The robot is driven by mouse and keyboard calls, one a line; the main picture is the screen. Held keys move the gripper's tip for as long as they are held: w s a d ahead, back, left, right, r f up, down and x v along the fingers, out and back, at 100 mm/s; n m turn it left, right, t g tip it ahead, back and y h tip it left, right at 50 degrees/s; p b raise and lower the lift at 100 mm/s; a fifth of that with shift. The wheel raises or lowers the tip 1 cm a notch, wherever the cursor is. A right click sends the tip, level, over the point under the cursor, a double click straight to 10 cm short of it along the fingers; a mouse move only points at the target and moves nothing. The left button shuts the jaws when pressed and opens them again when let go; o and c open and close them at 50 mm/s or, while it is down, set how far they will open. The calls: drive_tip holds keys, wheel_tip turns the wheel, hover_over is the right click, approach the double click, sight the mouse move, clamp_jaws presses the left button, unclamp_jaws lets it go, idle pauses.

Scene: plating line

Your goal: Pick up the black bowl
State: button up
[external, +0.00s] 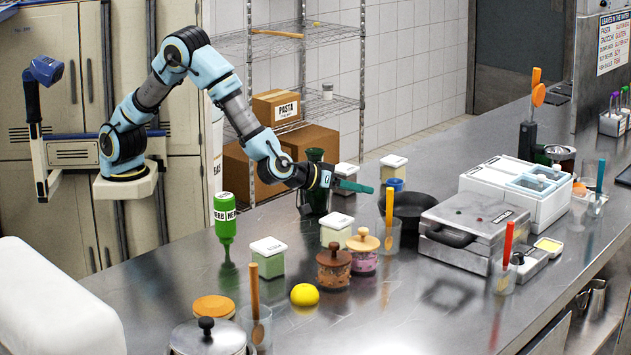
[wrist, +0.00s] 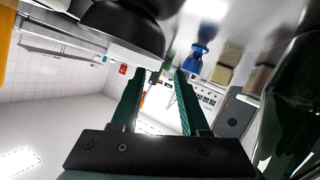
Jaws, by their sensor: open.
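The black bowl (external: 415,206) sits on the steel counter, to the right of my gripper (external: 358,187) in the external view. Its front left is partly hidden by a glass with an orange-handled utensil. In the wrist view a large dark rounded shape at the top (wrist: 125,28) looks like the bowl, cut off by the frame edge. My gripper (wrist: 160,75) shows there with two green fingers apart and nothing between them. It is held above the counter, apart from the bowl.
A blue cup (external: 395,184) stands behind the bowl, and a dark green bottle (external: 316,180) stands beside my wrist. Lidded jars (external: 334,264) and a glass (external: 386,238) stand in front. A grill press (external: 470,230) is right of the bowl.

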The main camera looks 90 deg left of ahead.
drive_tip(key=p+x, duration=0.3)
drive_tip(key=x, duration=0.7)
drive_tip(key=shift+w+a+f, duration=0.1)
drive_tip(key=shift+a, duration=0.1)
clamp_jaws()
idle(1.1)
